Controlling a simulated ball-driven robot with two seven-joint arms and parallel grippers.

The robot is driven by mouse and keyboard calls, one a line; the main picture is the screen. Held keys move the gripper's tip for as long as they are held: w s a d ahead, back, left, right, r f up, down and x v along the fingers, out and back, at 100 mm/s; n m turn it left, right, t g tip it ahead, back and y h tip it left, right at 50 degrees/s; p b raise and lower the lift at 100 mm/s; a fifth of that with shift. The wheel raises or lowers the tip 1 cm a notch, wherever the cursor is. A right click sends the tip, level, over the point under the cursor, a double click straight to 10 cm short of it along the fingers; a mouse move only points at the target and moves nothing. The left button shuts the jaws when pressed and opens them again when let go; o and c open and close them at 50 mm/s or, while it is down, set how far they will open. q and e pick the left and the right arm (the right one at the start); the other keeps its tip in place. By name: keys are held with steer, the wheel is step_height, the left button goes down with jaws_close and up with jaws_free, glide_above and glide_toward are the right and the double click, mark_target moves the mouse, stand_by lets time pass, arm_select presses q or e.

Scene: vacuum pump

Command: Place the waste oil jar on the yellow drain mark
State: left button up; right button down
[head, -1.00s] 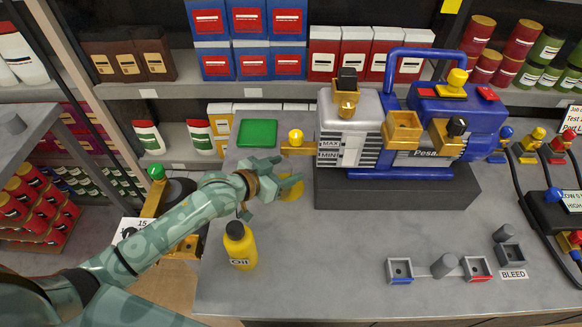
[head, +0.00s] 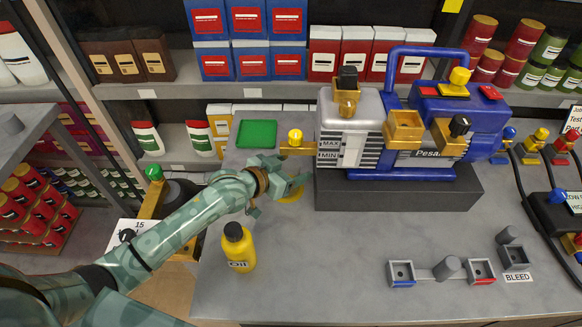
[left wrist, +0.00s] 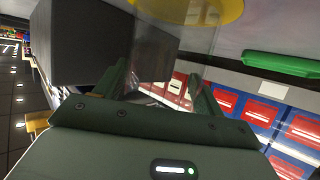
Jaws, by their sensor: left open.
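The yellow drain mark (head: 291,195) is a flat disc on the bench, left of the pump's dark base and partly hidden by my left gripper. It also shows at the top of the left wrist view (left wrist: 205,8). A clear, see-through jar (left wrist: 165,50) shows between my left fingers in that view, its far end overlapping the yellow disc; I cannot tell whether it rests fully on it. My left gripper (head: 293,184) is open around the jar; its fingers also show in the left wrist view (left wrist: 158,70). In the head view the jar is hard to make out.
The pump (head: 410,125) on its dark base (head: 400,190) stands right of the gripper. A yellow oil bottle (head: 239,248) stands in front, below my left arm. A green tray (head: 257,134) lies behind.

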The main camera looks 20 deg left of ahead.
arm_select(q)
steer(key=p+v, duration=0.3)
steer(key=v, duration=0.9)
steer(key=shift+f, duration=0.1)
stand_by(1.9)
